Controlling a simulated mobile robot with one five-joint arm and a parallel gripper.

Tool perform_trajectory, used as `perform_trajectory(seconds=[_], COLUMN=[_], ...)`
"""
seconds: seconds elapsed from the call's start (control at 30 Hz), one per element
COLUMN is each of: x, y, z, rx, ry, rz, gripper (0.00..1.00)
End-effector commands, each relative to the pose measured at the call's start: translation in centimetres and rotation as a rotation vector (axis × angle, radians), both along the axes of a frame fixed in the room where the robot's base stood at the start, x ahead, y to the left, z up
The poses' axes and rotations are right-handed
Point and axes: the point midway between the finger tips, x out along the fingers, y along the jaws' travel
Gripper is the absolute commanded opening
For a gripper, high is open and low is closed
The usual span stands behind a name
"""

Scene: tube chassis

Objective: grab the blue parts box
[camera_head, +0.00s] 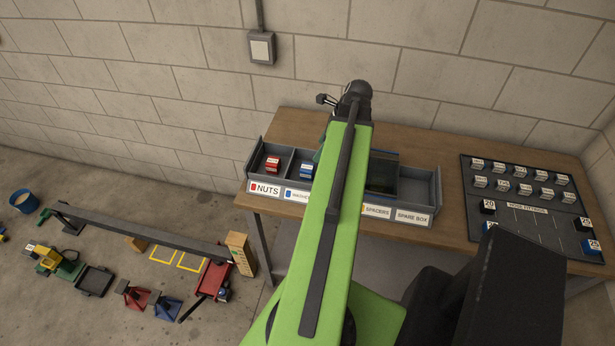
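A small blue box (307,170) with a pale label sits in the second compartment from the left of a grey sorting tray (437,187) on the workbench. It is just left of my green arm. A similar red box (273,163) sits in the compartment labelled NUTS. My arm reaches over the tray toward the wall and covers its middle. The dark end of my arm, with my gripper (326,99), shows beyond the tray's back edge, apart from the blue box. The fingers are too small to tell open from shut.
The wooden workbench (420,140) stands against a block wall. A dark mat (515,236) with several small labelled blocks lies at its right. On the floor at left are a long grey beam (140,232), red and blue parts and a blue bucket (24,202).

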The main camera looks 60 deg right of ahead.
Motion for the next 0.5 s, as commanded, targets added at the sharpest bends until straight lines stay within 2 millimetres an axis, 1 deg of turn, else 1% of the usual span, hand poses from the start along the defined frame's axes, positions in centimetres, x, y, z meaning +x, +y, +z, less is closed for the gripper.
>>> perform_trajectory(seconds=[0.03, 0.23, 0.33, 0.5], x=[0.5, 2.1, 2.6, 2.8], y=[0.1, 0.6, 0.8, 0.9], z=[-2.3, -6.3, -7.2, -7.1], rx=[-0.001, -0.001, 0.000, -0.001], ry=[0.000, 0.000, 0.000, 0.000], rz=[0.002, 0.002, 0.003, 0.002], gripper=[0.67, 0.67, 0.67, 0.67])
